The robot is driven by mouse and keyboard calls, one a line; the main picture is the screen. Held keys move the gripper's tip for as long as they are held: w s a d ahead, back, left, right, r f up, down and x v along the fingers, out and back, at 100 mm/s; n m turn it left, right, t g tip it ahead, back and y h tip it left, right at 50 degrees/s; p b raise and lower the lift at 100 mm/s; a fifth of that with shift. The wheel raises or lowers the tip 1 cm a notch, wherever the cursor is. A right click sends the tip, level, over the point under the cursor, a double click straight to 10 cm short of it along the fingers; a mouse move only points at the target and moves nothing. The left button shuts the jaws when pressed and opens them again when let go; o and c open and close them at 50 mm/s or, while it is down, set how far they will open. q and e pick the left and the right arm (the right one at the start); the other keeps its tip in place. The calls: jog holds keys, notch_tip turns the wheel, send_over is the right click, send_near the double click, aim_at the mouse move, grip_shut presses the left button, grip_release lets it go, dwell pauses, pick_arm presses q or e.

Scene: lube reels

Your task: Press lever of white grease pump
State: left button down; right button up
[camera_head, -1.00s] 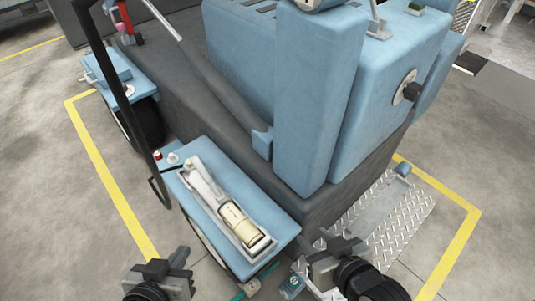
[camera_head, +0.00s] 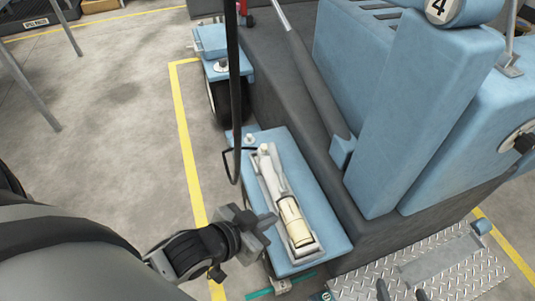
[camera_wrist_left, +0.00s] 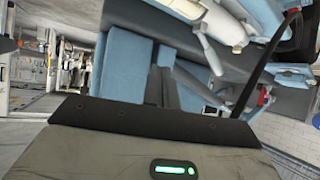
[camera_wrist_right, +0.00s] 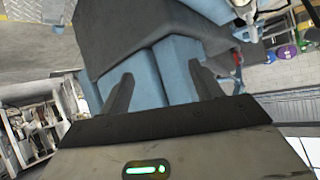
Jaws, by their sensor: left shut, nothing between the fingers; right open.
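The white grease pump (camera_head: 272,176) lies lengthwise in a pale tray on a light-blue deck. A cream cylinder (camera_head: 294,222) forms its near end; I cannot clearly tell which part is the lever. My left gripper (camera_head: 270,218) is shut and empty, just left of the cylinder; I cannot tell whether it touches. The pump also shows at the top of the left wrist view (camera_wrist_left: 228,24), above and right of my left gripper's fingers (camera_wrist_left: 160,86). My right gripper (camera_head: 402,290) is open and empty at the bottom edge, right of the deck. It also shows in the right wrist view (camera_wrist_right: 160,88).
A black bent bar (camera_head: 232,90) rises beside the deck's far left end. Tall blue machine housings (camera_head: 410,110) stand right of the pump. A tread-plate step (camera_head: 450,270) lies at lower right. The floor left of the yellow line (camera_head: 188,130) is clear.

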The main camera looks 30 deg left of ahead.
pick_arm(q)
jog(key=w+a+r+m+b, duration=0.2)
jog(key=w+a+m+b, duration=0.1)
jog(key=a, duration=0.3)
jog(key=w+a+r+m+b, duration=0.2)
jog(key=w+a+m+b, duration=0.1)
jog(key=w+a+m, duration=0.2)
jog(key=shift+w+a+r+t+h, duration=0.25)
jog(key=shift+a+t+h, duration=0.15)
jog(key=shift+a, duration=0.35)
pick_arm(e)
jog(key=shift+a+f+t, duration=0.25)
jog(key=shift+f+t, duration=0.25)
jog(key=shift+f, duration=0.55)
pick_arm(q)
jog(key=shift+w, duration=0.1)
send_over(277, 164)
jog(key=s+a, duration=0.2)
jog(key=s, duration=0.1)
notch_tip(277, 164, down, 4)
jog(key=f, duration=0.1)
jog(key=w+f, duration=0.1)
jog(key=w+a+f+b, duration=0.1)
jog(key=f, duration=0.1)
jog(key=shift+w, duration=0.1)
pick_arm(e)
jog(key=shift+f, duration=0.35)
